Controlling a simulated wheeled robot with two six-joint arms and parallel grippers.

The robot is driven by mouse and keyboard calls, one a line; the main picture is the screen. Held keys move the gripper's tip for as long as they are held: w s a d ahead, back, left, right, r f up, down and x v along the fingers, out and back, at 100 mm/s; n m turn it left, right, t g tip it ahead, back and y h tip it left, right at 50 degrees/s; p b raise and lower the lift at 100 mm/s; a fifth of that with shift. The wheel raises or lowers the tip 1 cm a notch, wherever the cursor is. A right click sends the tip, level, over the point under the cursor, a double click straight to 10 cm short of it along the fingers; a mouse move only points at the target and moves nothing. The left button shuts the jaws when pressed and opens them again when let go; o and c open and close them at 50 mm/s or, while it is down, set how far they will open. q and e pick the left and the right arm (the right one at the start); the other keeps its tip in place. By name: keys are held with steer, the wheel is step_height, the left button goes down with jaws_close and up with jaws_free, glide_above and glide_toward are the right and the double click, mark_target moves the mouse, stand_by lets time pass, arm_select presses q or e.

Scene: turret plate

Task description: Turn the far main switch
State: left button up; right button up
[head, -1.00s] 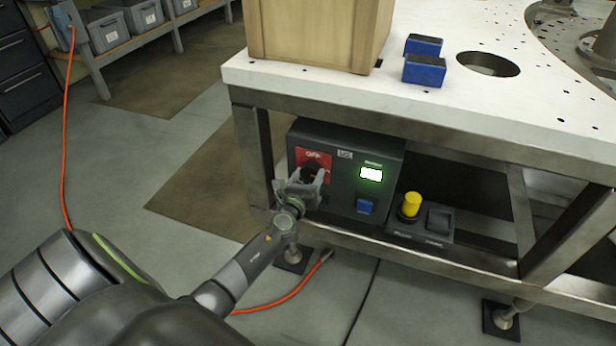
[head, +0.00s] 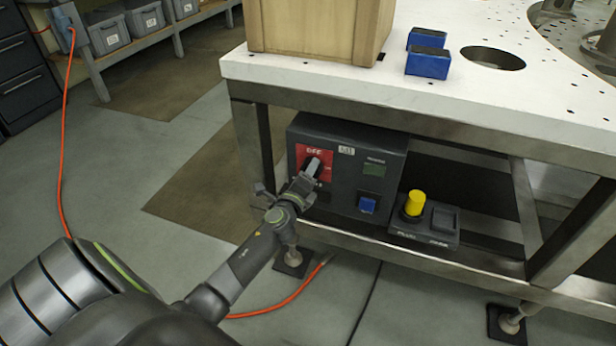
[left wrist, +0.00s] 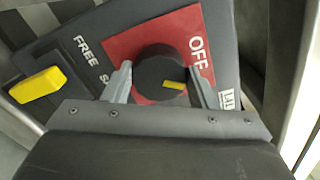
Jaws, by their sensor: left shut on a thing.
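The main switch is a round dark knob (left wrist: 158,72) on a red plate (head: 303,152) marked OFF, on the front of a dark control box (head: 347,135) under the table. My left gripper (head: 311,177) reaches in from the lower left and is shut on the knob. In the left wrist view, one finger of the gripper (left wrist: 163,74) is on each side of the knob. A yellow mark on the knob lies on the OFF side. In the head view the gripper mostly hides the knob. The box's small display (head: 374,170) is dark. My right gripper is out of view.
A blue button (head: 367,205) is below the display. A yellow knob (head: 414,203) stands on a small box to the right. Table legs and a lower rail frame the control box. A yellow handle (left wrist: 38,83) shows near the word FREE.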

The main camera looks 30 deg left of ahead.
arm_select(q)
steer(key=shift+f+n+b, duration=0.15)
steer(key=shift+n+b, duration=1.3)
steer(key=shift+n, duration=2.05)
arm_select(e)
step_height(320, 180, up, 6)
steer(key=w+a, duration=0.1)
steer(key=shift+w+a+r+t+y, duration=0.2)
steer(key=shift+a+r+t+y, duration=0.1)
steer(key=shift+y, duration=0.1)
arm_select(q)
steer(key=o, duration=1)
steer(key=shift+s, duration=0.1)
steer(key=shift+p+v, duration=0.35)
steer(key=shift+v, duration=8.3)
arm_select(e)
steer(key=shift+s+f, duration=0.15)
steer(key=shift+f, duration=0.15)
